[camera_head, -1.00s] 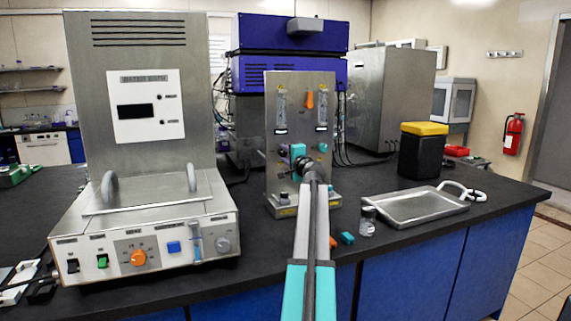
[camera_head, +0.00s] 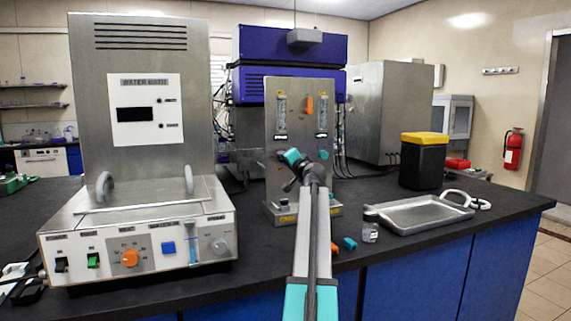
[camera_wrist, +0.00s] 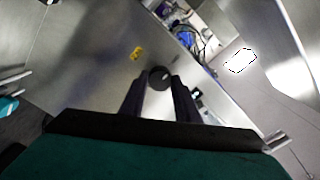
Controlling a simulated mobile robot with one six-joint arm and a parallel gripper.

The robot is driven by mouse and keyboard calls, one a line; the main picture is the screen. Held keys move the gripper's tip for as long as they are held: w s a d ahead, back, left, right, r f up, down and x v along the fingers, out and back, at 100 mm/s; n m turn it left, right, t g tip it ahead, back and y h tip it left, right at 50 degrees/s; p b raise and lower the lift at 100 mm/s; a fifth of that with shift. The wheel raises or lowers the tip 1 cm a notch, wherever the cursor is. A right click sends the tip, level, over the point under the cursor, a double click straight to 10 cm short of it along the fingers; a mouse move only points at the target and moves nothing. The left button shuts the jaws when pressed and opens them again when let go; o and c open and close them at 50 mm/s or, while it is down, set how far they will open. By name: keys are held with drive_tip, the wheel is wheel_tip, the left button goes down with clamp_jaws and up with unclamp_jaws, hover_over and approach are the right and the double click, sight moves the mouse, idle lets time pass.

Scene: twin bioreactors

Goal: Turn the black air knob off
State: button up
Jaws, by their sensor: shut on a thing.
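The black knob (camera_wrist: 160,77) sits on a grey metal panel in the wrist view. The two dark fingers of my gripper (camera_wrist: 160,88) are around it, one on each side, shut on it. In the head view my gripper (camera_head: 293,158) is tilted against the front of the upright metal panel (camera_head: 267,110). Its body and wrist cover the middle of the panel, and I cannot make out the knob there.
A water bath (camera_head: 140,240) stands to the left. A small jar (camera_head: 370,228), a metal tray (camera_head: 430,213) and a black bin with a yellow lid (camera_head: 423,160) are to the right.

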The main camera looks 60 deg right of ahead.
idle(0.3)
drive_tip(key=o, duration=1)
drive_tip(key=shift+o, duration=0.2)
drive_tip(key=shift+s, duration=0.1)
drive_tip(key=p+v, duration=0.1)
drive_tip(key=v, duration=1.2)
drive_tip(key=shift+s+a, duration=0.25)
drive_tip(key=shift+a, duration=0.05)
